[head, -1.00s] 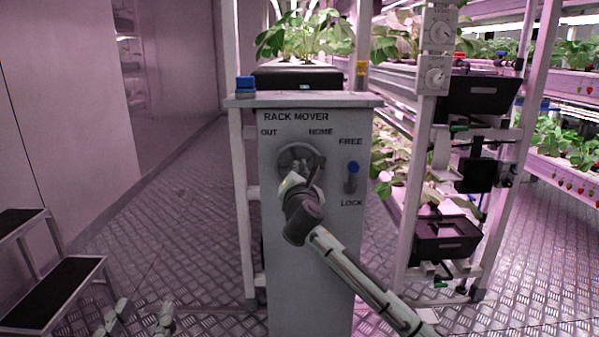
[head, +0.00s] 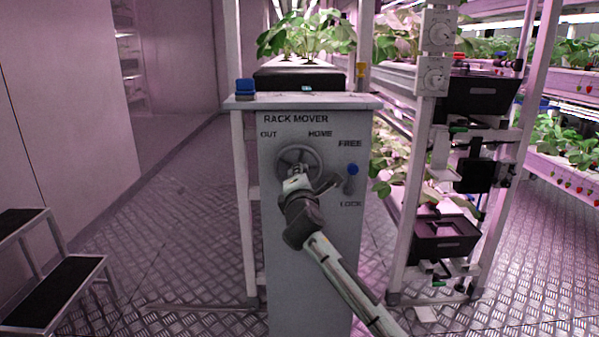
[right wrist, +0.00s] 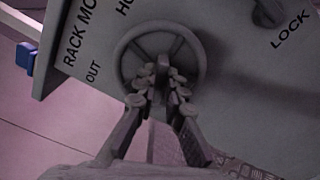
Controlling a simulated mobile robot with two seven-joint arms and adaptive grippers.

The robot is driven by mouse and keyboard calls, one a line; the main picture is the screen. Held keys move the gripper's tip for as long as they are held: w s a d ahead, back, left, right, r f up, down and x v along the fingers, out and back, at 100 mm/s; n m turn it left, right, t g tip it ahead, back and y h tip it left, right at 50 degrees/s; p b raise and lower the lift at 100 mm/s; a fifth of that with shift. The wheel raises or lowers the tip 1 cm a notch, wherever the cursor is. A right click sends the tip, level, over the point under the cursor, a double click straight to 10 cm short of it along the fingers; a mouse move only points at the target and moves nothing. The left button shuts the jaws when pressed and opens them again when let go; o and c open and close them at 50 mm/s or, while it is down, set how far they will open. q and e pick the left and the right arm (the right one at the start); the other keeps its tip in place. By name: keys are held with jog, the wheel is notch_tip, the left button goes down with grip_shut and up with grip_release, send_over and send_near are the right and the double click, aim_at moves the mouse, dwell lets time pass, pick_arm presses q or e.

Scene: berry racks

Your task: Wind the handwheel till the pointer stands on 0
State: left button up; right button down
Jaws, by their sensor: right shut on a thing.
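The grey handwheel (head: 281,158) is on the front of the grey rack mover cabinet (head: 310,270), under the words OUT and HOME. It also shows in the right wrist view (right wrist: 203,62) as a round rim. My right gripper (head: 297,174) is in front of the wheel, reaching up from below. In the right wrist view its fingers (right wrist: 162,78) come together on the wheel's inner part; the exact part held is hidden between them. I cannot make out a pointer or a 0 mark. My left gripper is out of view.
A blue-topped lever (head: 352,171) sits right of the wheel between FREE and LOCK. A blue block (head: 245,86) is on the cabinet's top left corner. Steps (head: 60,290) stand at left. A rack with black trays (head: 445,240) is at right.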

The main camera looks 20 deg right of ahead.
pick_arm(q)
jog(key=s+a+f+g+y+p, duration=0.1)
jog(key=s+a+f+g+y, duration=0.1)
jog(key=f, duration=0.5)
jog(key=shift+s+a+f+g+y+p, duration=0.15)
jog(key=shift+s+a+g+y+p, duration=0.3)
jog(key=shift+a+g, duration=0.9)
pick_arm(e)
jog(key=shift+a+f+m, duration=0.1)
jog(key=shift+m, duration=4.5)
jog(key=shift+a+f+m, duration=0.1)
jog(key=shift+f+m, duration=0.05)
jog(key=shift+m, duration=4.45)
jog(key=shift+a+f+m, duration=0.1)
jog(key=shift+m, duration=4.5)
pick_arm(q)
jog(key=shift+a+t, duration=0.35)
